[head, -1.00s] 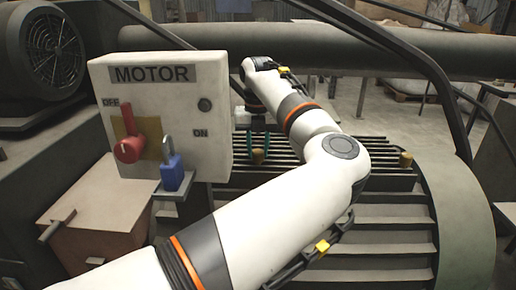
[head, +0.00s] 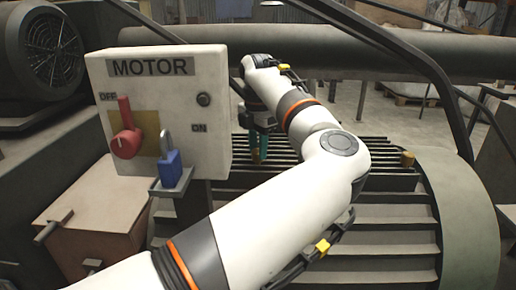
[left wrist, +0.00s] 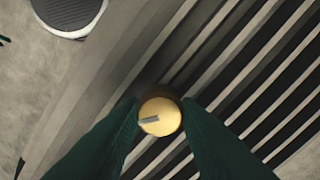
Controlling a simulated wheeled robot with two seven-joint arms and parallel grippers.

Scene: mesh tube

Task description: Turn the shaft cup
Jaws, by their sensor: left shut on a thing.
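A round brass-yellow cup (left wrist: 160,117) with a small grey mark or slot on its top sits between the dark green fingers of my left gripper (left wrist: 162,122) in the left wrist view. The gripper is shut on it, one finger on each side. In the head view the left gripper (head: 260,148) points down at the slatted grating, and its fingers hide that cup. A second brass cup (head: 407,159) stands free on the right part of the grating. My right gripper is not in view.
A white MOTOR box (head: 160,100) stands left of the gripper, with a red lever (head: 126,138) and a blue padlock (head: 170,168). A dark slanted rail (head: 440,80) rises at the right. The slatted grating (head: 385,215) spreads under my arm.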

